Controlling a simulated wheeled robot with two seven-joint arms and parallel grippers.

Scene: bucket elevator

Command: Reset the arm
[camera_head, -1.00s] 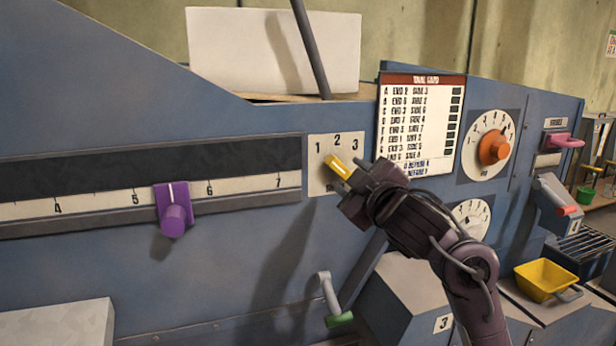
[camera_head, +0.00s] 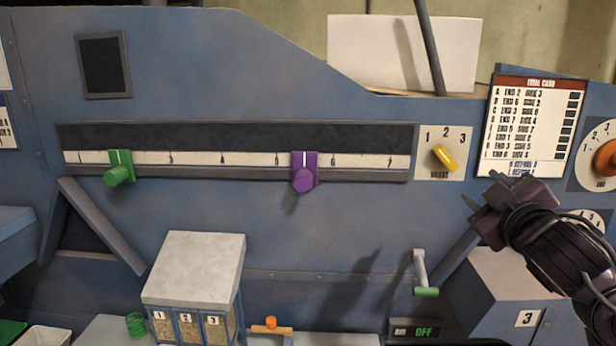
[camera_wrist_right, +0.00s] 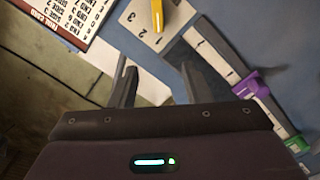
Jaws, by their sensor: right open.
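My right gripper (camera_head: 482,207) is in front of the blue panel, just below and right of the yellow selector knob (camera_head: 445,158). Its jaws are open and empty, apart from the knob. The right wrist view shows both fingers (camera_wrist_right: 155,85) spread, with the yellow knob (camera_wrist_right: 157,16) beyond them. The knob sits on a plate marked 1, 2, 3 and is tilted from upper left to lower right. My left gripper is in neither view.
A purple slider (camera_head: 304,178) and a green slider (camera_head: 118,170) sit on the long scale. The trial card (camera_head: 530,125) and orange dial (camera_head: 606,157) are at right. A green-tipped lever (camera_head: 422,272) hangs below. A grey-topped box (camera_head: 196,268) juts out at lower left.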

